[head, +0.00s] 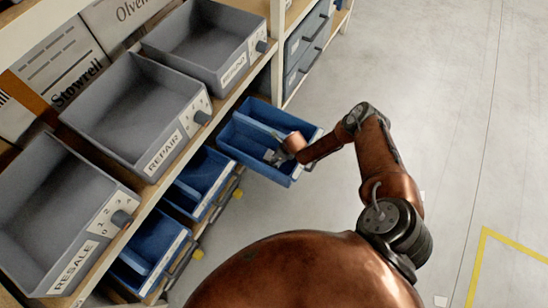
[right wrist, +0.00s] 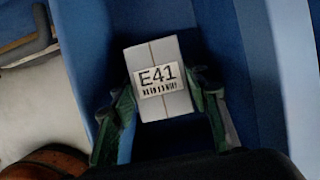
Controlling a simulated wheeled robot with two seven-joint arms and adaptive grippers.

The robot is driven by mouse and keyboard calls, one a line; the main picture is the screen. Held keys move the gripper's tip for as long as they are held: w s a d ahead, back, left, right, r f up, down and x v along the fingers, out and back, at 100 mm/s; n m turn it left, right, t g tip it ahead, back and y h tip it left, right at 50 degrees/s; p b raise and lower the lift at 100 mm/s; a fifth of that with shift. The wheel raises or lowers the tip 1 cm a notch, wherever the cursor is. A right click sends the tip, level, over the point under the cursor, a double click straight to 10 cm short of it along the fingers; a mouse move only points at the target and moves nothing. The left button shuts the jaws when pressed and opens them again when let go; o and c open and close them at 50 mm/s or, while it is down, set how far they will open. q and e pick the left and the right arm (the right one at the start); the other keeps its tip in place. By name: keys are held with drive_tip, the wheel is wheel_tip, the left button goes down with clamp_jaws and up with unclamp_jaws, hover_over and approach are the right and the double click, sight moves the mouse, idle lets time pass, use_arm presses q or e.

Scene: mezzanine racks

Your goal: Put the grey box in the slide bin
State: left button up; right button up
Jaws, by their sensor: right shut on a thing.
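The grey box (right wrist: 159,60) carries a white label reading E41 and a barcode in the right wrist view. My right gripper (right wrist: 165,97) is shut on it, with one finger on each side. The blue slide bin (head: 250,164) stands pulled out from the lower rack in the head view. My right gripper (head: 272,156) reaches down into this bin from the right. Blue bin walls (right wrist: 222,40) surround the box in the right wrist view. I cannot tell whether the box touches the bin floor. My left gripper is out of view.
Grey bins marked RESALE (head: 75,268), REPAIR (head: 163,155) and a third (head: 235,68) line the upper shelf. Other blue bins (head: 205,190) sit below. A rack post (head: 277,60) stands just behind the pulled-out bin.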

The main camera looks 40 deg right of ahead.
drive_tip(key=shift+f, duration=0.3)
drive_tip(key=o, duration=1.2)
drive_tip(key=shift+r, duration=0.45)
drive_tip(key=p+v, duration=0.4)
drive_tip(key=v, duration=0.3)
drive_tip(key=shift+r, duration=0.3)
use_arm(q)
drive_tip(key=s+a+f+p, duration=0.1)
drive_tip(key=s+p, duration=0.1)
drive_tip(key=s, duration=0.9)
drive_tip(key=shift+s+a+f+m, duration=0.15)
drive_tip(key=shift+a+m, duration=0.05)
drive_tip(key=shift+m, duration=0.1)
use_arm(e)
drive_tip(key=v, duration=0.5)
drive_tip(key=shift+s+f, duration=0.1)
